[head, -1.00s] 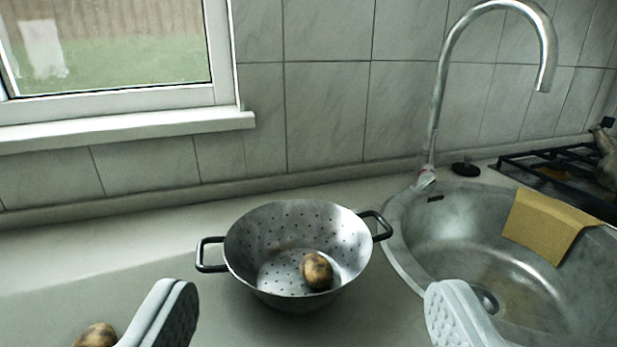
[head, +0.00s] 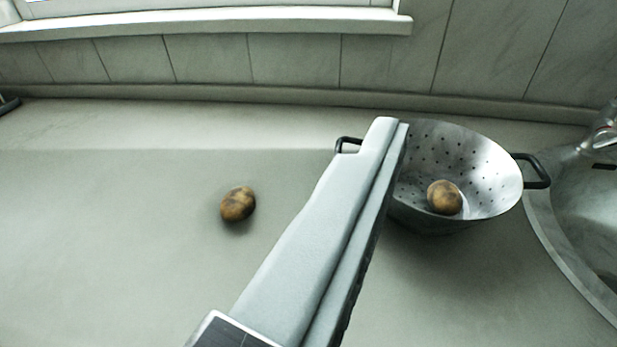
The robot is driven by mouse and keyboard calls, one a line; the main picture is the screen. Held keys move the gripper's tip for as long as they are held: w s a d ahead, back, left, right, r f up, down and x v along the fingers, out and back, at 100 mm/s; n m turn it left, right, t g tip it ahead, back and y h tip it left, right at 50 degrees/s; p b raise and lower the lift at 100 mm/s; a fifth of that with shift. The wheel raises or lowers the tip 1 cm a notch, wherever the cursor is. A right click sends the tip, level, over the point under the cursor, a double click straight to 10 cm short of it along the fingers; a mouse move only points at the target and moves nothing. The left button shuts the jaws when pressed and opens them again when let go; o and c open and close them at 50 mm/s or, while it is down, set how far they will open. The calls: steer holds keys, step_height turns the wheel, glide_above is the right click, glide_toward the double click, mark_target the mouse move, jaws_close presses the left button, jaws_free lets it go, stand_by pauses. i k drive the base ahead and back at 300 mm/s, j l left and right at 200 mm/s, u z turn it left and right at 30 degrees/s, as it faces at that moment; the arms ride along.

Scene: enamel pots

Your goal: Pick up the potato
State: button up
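A brown, dark-patched potato (head: 238,204) lies on the bare grey counter, left of my gripper. A second potato (head: 445,197) sits inside the metal colander (head: 490,165), to the right of my gripper. One long grey finger of my gripper (head: 388,135) rises from the bottom of the picture, its tip overlapping the colander's left side in view. Its textured inner edge faces right. I cannot make out a second finger, so the opening cannot be judged. No potato is seen against the visible finger.
The sink (head: 585,215) is at the right edge, beside the colander. The tiled wall (head: 290,60) and window sill (head: 210,22) bound the counter at the back. The counter (head: 100,240) around the left potato is clear.

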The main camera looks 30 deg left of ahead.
mark_target(238, 203)
steer(key=u, duration=0.85)
